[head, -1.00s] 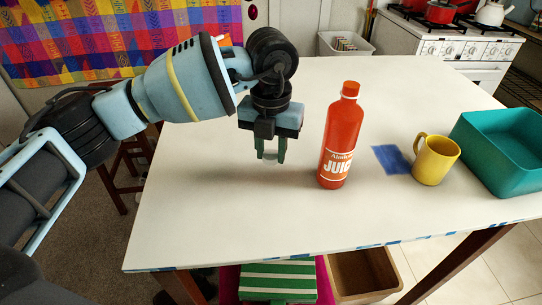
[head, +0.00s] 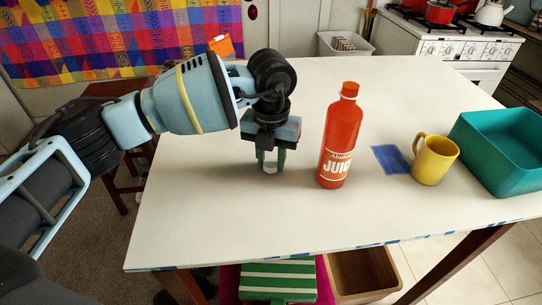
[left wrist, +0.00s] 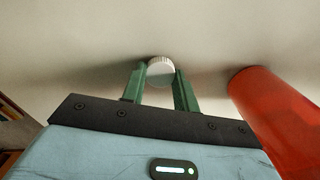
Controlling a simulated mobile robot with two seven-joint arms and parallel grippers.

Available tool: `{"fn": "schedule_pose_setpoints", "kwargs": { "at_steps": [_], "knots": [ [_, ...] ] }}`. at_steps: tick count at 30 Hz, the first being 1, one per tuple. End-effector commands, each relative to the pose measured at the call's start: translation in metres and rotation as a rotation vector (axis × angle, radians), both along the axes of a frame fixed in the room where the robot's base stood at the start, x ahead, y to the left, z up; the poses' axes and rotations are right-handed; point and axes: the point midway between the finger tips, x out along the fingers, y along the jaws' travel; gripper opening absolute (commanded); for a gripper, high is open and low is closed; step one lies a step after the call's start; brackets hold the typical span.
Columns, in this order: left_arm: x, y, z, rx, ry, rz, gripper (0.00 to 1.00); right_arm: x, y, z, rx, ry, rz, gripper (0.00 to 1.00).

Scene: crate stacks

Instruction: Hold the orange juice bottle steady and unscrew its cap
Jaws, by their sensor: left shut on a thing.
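The orange juice bottle (head: 339,145) stands upright on the table, with a white-lettered label and a red-orange top (head: 350,89) above a thin pale ring. It also shows in the left wrist view (left wrist: 275,115), at the right. My left gripper (head: 270,168) is left of the bottle, apart from it, pointing down close above the tabletop. Its green fingers are shut on a small white, round, ridged piece (left wrist: 160,70) that looks like a cap. Whether this piece touches the table is hard to tell. My right gripper is not in view, and nothing grips the bottle.
The white table (head: 230,225) is clear in front of and behind the gripper. Right of the bottle are a blue patch (head: 390,158), a yellow mug (head: 434,160) and a teal bin (head: 500,170). A stove (head: 450,45) stands behind.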

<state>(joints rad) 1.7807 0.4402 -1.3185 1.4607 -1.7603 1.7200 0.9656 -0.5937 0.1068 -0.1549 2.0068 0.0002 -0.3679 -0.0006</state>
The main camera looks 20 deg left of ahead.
Motion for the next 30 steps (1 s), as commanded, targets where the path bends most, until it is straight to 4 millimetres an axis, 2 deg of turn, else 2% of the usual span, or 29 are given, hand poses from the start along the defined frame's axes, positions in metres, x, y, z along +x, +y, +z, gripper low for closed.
{"fn": "schedule_pose_setpoints", "kwargs": {
  "at_steps": [2, 3, 7, 16, 20, 23, 30],
  "knots": [
    [0.0, 0.0, -0.003, 0.0, 0.001, 0.0, 0.02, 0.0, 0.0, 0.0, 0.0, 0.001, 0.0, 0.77],
    [0.0, 0.0, -0.002, 0.0, 0.001, 0.0, 0.34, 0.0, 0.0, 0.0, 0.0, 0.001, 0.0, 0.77],
    [0.0, 0.0, -0.002, 0.0, 0.001, 0.0, 0.51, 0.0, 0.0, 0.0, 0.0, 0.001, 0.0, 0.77],
    [0.0, 0.0, -0.001, 0.0, 0.0, 0.0, 0.52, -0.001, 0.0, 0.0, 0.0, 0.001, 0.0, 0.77],
    [0.0, 0.0, 0.007, 0.0, -0.002, 0.0, 0.52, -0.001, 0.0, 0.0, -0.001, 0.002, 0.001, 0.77],
    [0.001, 0.0, 0.022, -0.001, -0.002, 0.0, 0.52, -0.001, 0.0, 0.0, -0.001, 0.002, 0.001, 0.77],
    [0.001, -0.001, 0.071, -0.001, -0.003, -0.001, 0.52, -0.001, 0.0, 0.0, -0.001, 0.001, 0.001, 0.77]
  ]
}}
